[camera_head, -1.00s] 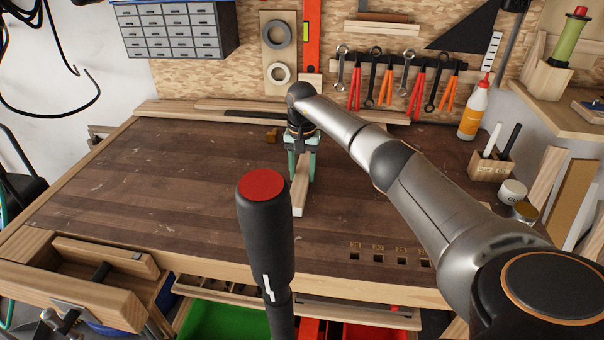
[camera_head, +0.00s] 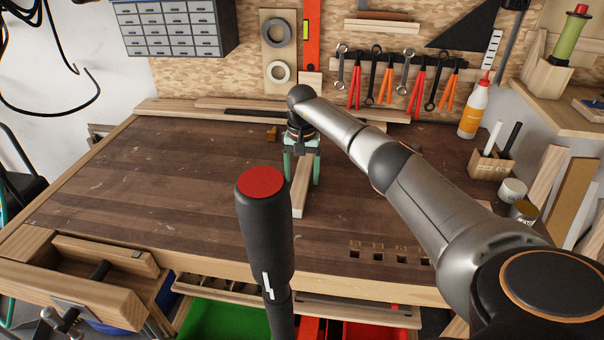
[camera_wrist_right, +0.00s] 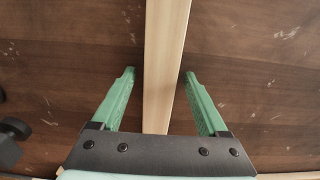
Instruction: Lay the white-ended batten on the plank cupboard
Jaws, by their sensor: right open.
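The white-ended batten (camera_head: 299,197) lies on the dark workbench top, its pale near end toward me. It also shows in the right wrist view (camera_wrist_right: 161,40), running lengthwise between the fingers. My right gripper (camera_head: 302,183) is open, its green fingers on either side of the batten. In the right wrist view the gripper (camera_wrist_right: 160,72) has a visible gap between each fingertip and the wood. The batten's far part is hidden behind the gripper in the head view. I cannot surely identify the plank cupboard; a wooden-topped unit (camera_head: 556,108) with planks beneath stands at the right. My left gripper is out of view.
The bench top (camera_head: 150,185) is clear on the left. A small brown block (camera_head: 271,133) lies near its back. A glue bottle (camera_head: 474,110), a pen block (camera_head: 490,164) and tins (camera_head: 512,190) stand at the right. A wooden vice (camera_head: 75,290) is at front left.

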